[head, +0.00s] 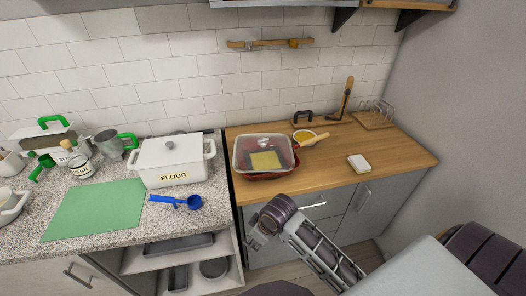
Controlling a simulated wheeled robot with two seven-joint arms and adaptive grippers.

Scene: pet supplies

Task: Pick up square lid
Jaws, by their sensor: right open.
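A clear, roughly square lid (264,142) with a pale rim sits on a red square dish (271,176) near the left end of the wooden counter. Something yellow shows through the lid. My right gripper (254,241) is in front of the counter's front edge, below the dish in the picture and apart from it. It is open and I see nothing in it. My left gripper is not in view.
A white flour box (174,162), a blue scoop (178,201) and a green mat (95,211) are on the speckled counter at left. A small bowl (303,136) and a white block (359,164) stand right of the dish. The wooden counter (405,160) has free room at right.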

